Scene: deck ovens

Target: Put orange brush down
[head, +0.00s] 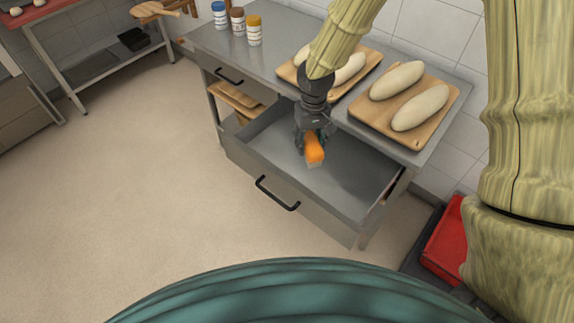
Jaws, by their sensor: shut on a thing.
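The orange brush (314,149) is held in my gripper (314,132). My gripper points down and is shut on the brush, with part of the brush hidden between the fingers. Both are over the open grey metal drawer (345,185) of the steel worktable. I cannot tell whether the brush touches the drawer floor. The visible floor of the drawer is bare.
Two wooden boards with pale dough loaves (421,107) lie on the steel worktop (210,42) beside my arm. Several capped jars (254,32) stand at its back left. A red crate (446,245) is at the lower right. The floor in front is clear.

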